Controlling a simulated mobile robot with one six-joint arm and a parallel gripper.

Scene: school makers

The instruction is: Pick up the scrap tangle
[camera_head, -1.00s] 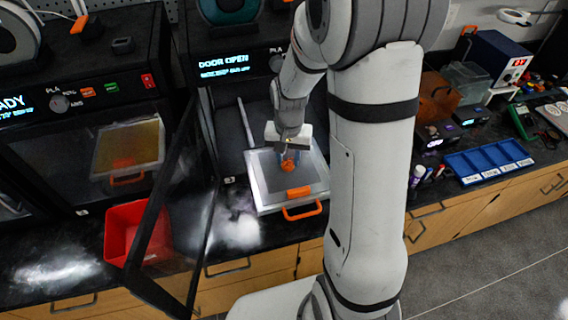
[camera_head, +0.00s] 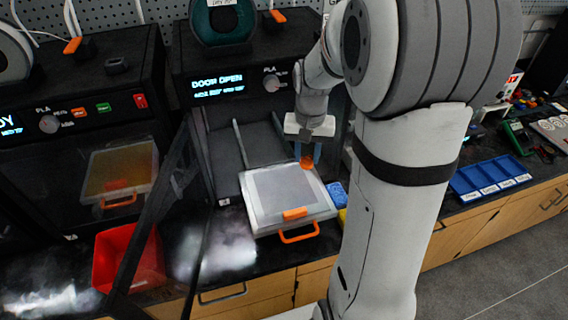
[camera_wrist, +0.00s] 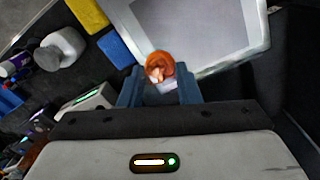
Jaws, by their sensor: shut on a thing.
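The scrap tangle (camera_wrist: 160,67) is a small orange curled clump. In the wrist view it sits between the blue fingertips of my gripper (camera_wrist: 158,88), which is shut on it. In the head view the orange tangle (camera_head: 307,162) shows at the fingertips of my gripper (camera_head: 305,156), over the back right part of the grey build plate. It appears held above the plate; the exact gap is hard to tell.
The build plate (camera_head: 262,216) with an orange handle sticks out of the open printer (camera_head: 222,88). Its dark door (camera_head: 172,215) stands open at left. A red bin (camera_head: 112,262) is on the counter. A blue sponge-like block (camera_wrist: 114,47) and a yellow one (camera_wrist: 88,13) lie beside the plate.

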